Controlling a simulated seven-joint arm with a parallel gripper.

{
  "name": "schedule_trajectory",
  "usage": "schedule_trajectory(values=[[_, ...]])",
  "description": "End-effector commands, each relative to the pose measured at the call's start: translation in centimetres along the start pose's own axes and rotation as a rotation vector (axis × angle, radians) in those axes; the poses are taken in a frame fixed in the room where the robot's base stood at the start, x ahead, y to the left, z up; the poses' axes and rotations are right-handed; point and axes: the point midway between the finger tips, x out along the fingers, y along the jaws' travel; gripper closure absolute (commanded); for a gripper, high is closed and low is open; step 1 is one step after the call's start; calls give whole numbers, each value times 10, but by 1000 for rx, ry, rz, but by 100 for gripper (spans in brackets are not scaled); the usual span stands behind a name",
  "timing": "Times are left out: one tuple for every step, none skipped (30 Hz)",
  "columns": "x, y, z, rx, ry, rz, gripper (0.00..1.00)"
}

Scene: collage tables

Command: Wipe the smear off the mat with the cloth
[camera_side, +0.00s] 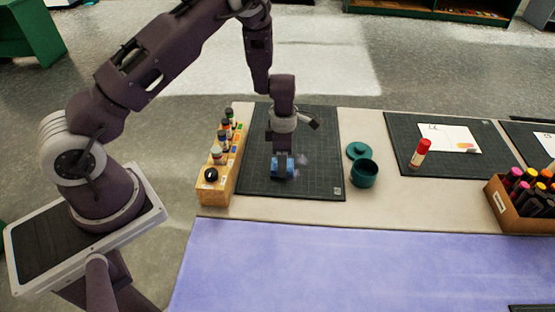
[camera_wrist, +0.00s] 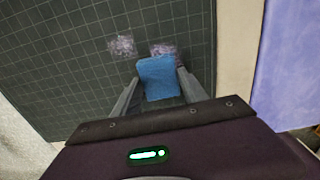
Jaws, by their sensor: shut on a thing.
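My gripper (camera_side: 283,160) points down over the dark gridded cutting mat (camera_side: 256,140) and is shut on a blue cloth (camera_side: 289,167). The cloth (camera_wrist: 158,77) shows between the two fingers in the wrist view, at or just above the mat; I cannot tell if it touches. A pale purplish smear shows in two patches in the wrist view: one patch (camera_wrist: 123,46) lies apart from the cloth, and the other (camera_wrist: 163,48) lies right at the cloth's far edge, perhaps partly under it. In the side view a smear patch (camera_side: 304,160) shows right of the gripper.
A wooden rack (camera_side: 222,180) of small bottles stands along the mat's left edge. A teal pot (camera_side: 364,173) and its lid (camera_side: 358,150) are right of the mat. Farther right are a second mat with a red-capped glue stick (camera_side: 421,153) and a marker box (camera_side: 521,196).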

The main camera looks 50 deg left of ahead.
Motion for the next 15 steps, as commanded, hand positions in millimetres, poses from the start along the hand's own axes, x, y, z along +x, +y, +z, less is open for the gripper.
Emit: schedule_trajectory(values=[[0, 0, 2, 0, 0, 0, 89], [0, 0, 3, 0, 0, 0, 89], [1, 0, 6, 0, 1, 0, 89], [1, 0, 8, 1, 1, 0, 89], [1, 0, 11, 2, 1, 1, 89], [2, 0, 15, 2, 1, 1, 89], [2, 0, 19, 3, 1, 1, 89], [2, 0, 22, 2, 0, 1, 89], [2, 0, 24, 2, 1, 1, 89], [2, 0, 26, 2, 1, 1, 89], [2, 0, 27, 2, 1, 1, 89], [2, 0, 29, 2, 0, 0, 89], [2, 0, 31, 1, 0, 0, 89], [3, 0, 34, 1, 1, 0, 89], [3, 0, 39, 3, 0, 1, 89]])
